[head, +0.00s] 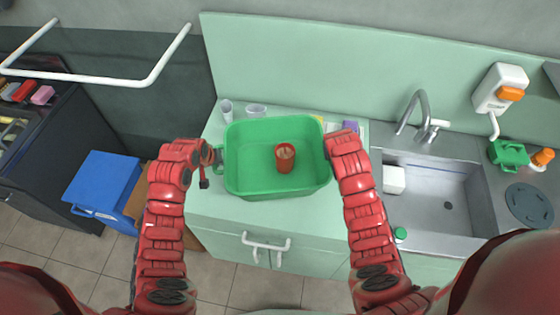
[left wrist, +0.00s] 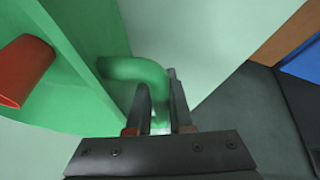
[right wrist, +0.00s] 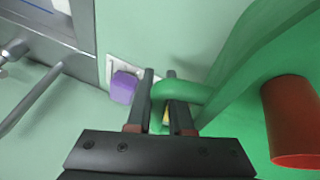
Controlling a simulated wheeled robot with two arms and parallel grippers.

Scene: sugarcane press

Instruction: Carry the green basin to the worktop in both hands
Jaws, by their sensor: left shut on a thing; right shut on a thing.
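The green basin (head: 250,179) is level and upright over the pale green worktop (head: 214,132), in front of the back panel. I cannot tell whether its underside touches the worktop. My left gripper (head: 217,157) is shut on the basin's left handle (left wrist: 140,70). My right gripper (right wrist: 165,105) is shut on the right handle (right wrist: 184,91); in the head view its fingers are largely hidden by my arm.
Two clear cups (head: 256,110) stand behind the basin, and a purple item (right wrist: 124,87) is behind its right side. A sink (head: 440,195) with a tap (head: 424,130) lies to the right. A blue bin (head: 103,188) stands on the floor at left.

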